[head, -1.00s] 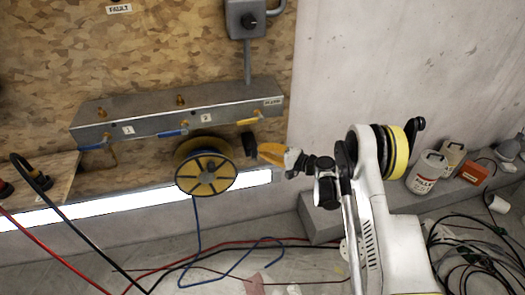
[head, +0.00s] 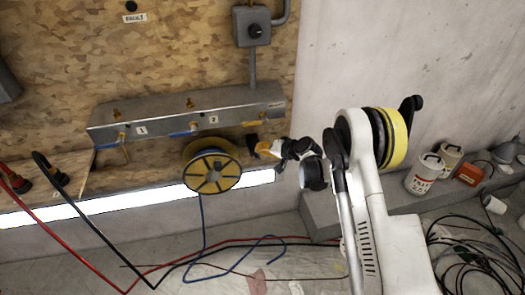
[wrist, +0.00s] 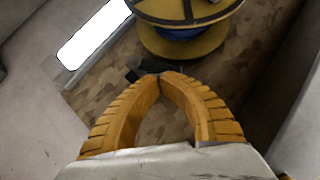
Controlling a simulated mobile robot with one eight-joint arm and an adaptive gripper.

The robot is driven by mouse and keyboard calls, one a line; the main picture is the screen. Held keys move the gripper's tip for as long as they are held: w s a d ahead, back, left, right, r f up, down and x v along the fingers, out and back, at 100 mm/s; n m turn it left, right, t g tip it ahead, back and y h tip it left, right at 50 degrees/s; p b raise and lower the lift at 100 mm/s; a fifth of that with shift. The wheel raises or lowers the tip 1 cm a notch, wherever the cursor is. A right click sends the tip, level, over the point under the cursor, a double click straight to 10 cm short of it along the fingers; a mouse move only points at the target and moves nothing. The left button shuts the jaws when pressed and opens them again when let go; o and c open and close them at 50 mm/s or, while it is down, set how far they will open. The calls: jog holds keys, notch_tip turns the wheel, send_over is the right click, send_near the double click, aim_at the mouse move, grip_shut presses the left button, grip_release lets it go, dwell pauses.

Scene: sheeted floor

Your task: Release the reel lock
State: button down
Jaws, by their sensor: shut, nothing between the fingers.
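The yellow and black reel (head: 212,173) with blue hose is mounted on the wall below the metal rail. Its rim shows at the top of the wrist view (wrist: 185,12). A small black piece (head: 250,141), which may be the reel lock, sits just right of the reel. It also shows in the wrist view (wrist: 138,74), partly hidden behind the fingertips. My gripper (head: 260,149) is shut and empty, its orange fingertips meeting right at the black piece in the wrist view (wrist: 160,74). I cannot tell whether they touch it.
Above the reel is a metal rail (head: 160,125) with brass fittings and blue and yellow handles. A grey switch box (head: 251,27) hangs higher. A bright light strip (head: 120,201) runs below. Red and black cables cross at left. White containers (head: 425,174) stand on the right ledge.

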jog(key=shift+s+a+f+n+h, duration=0.1)
jog(key=shift+s+a+n+h, duration=0.1)
jog(key=shift+a+n+h, duration=0.65)
jog(key=shift+a+h, duration=0.25)
jog(key=shift+h, duration=0.1)
jog(key=shift+s+a+f+b, duration=0.1)
jog(key=shift+a+f+b, duration=0.05)
jog(key=shift+a+b, duration=0.15)
dwell(1.2)
